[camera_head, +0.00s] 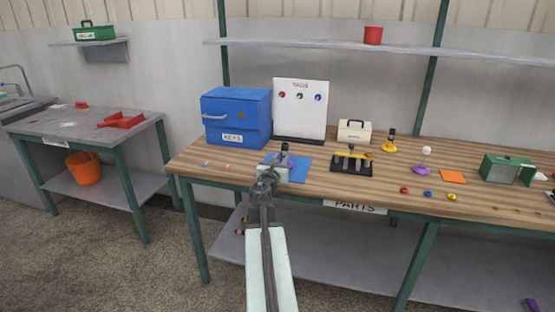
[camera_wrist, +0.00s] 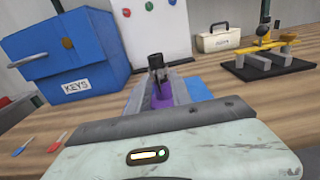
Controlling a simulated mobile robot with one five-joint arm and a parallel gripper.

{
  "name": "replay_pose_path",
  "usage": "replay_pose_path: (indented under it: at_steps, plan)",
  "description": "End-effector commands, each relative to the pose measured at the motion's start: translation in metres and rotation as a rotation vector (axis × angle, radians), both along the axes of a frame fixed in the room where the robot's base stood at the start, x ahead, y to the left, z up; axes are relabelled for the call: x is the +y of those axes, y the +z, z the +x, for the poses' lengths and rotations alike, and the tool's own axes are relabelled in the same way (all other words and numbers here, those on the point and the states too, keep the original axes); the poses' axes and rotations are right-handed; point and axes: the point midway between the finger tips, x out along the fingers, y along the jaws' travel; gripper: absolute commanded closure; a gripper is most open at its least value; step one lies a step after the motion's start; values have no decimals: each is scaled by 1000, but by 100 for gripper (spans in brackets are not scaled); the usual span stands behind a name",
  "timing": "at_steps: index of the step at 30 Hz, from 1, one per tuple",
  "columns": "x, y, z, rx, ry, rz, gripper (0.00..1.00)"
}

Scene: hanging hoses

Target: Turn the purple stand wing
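A purple stand with a black top (camera_wrist: 157,66) is straight ahead in the wrist view, and its purple part (camera_wrist: 162,97) shows between my fingers. In the head view its dark top (camera_head: 285,149) rises just beyond my gripper (camera_head: 275,172), over a blue mat (camera_head: 300,170). My gripper (camera_wrist: 160,88) looks open, with a finger on each side of the stand. I cannot tell whether the fingers touch it. My gripper hides the stand's lower part.
A blue KEYS box (camera_head: 236,115) stands left of my gripper, and a TAGS board (camera_head: 301,105) behind it. A black base with grey blocks and a yellow bar (camera_head: 352,165) is to the right.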

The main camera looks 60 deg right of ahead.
Motion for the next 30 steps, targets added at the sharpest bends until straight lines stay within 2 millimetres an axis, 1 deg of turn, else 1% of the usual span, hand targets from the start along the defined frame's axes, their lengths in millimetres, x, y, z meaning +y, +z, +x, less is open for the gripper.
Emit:
replay_pose_path:
  at_steps: [8, 11, 30]
  plan:
    - [3, 0, 7, 0, 11, 0, 75]
    - [4, 0, 8, 0, 12, 0, 100]
    - [5, 0, 10, 0, 15, 0, 100]
